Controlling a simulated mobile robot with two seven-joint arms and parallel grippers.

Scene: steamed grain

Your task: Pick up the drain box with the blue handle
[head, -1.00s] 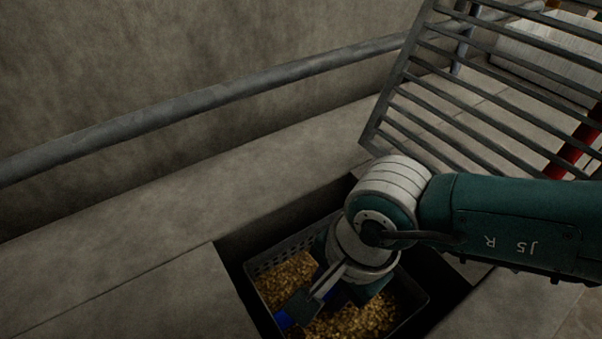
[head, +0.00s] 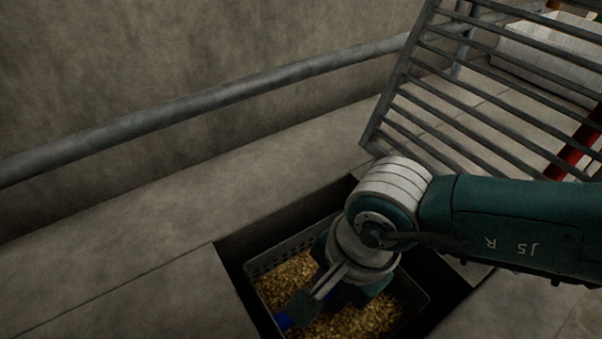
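The drain box (head: 262,262) is a dark grey perforated crate, sunk in a rectangular pit in the floor at the bottom of the head view. It holds golden grain (head: 345,325). Part of its blue handle (head: 285,321) shows near the bottom edge; the rest is hidden by my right arm and gripper. My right gripper (head: 298,308) reaches down inside the box and is at the blue handle. Its fingertips are dark and partly hidden, so whether they are closed on the handle cannot be made out. My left gripper is not in view.
A metal grate (head: 480,95) stands tilted up at the upper right, behind my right arm. A pipe (head: 210,102) runs along the wall at the left. The stone floor (head: 130,295) left of the pit is clear. A red bar (head: 575,145) shows at the right.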

